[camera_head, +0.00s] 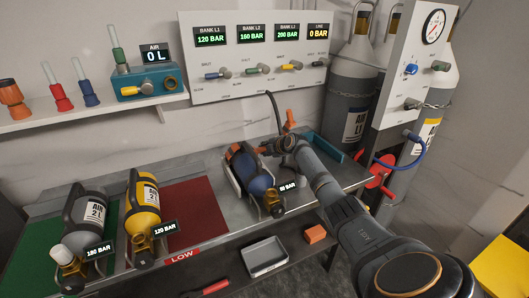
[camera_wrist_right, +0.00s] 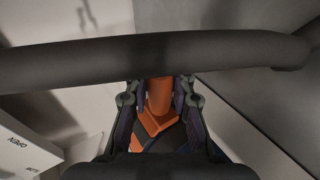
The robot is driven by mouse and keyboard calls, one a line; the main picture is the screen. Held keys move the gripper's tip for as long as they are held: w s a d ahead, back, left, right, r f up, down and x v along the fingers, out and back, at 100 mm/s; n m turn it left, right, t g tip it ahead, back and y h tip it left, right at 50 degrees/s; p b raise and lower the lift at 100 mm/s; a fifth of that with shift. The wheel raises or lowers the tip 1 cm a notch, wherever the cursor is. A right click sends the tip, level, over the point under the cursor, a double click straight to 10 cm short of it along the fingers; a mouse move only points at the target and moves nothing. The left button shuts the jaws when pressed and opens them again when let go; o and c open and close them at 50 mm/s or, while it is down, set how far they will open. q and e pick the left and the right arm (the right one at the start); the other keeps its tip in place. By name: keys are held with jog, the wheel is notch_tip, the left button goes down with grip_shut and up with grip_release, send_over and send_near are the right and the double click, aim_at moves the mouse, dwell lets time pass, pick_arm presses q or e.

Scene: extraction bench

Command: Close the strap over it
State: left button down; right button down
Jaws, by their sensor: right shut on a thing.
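A blue cylinder (camera_head: 258,181) lies in a cradle (camera_head: 234,178) at the right part of the bench, with a gauge reading that looks like 80 BAR at its near end. Orange parts of the strap show by the cylinder's far end. My right gripper (camera_head: 264,149) is at that far end, beside the cradle. In the right wrist view, my right gripper (camera_wrist_right: 159,108) is shut on an orange piece (camera_wrist_right: 158,100), which looks like the strap's tab. The wider orange part below it and dark material are partly hidden by my fingers. My left gripper is not in view.
A black hose (camera_head: 274,108) hangs from the panel near my right gripper and crosses the right wrist view (camera_wrist_right: 150,58). An orange fitting (camera_head: 289,121) stands just behind. Grey (camera_head: 84,215) and yellow (camera_head: 143,205) cylinders lie at left. The red mat (camera_head: 190,215) is bare.

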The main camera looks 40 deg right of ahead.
jog(key=shift+a+f, duration=0.1)
jog(key=shift+f, duration=0.15)
jog(key=c, duration=1.3)
grip_release()
jog(key=shift+s, duration=0.1)
jog(key=shift+c, duration=0.2)
jog(key=shift+o, duration=1.1)
jog(key=shift+r, duration=0.1)
jog(key=shift+s+r, duration=0.25)
jog(key=shift+s, duration=0.1)
jog(key=v, duration=1.1)
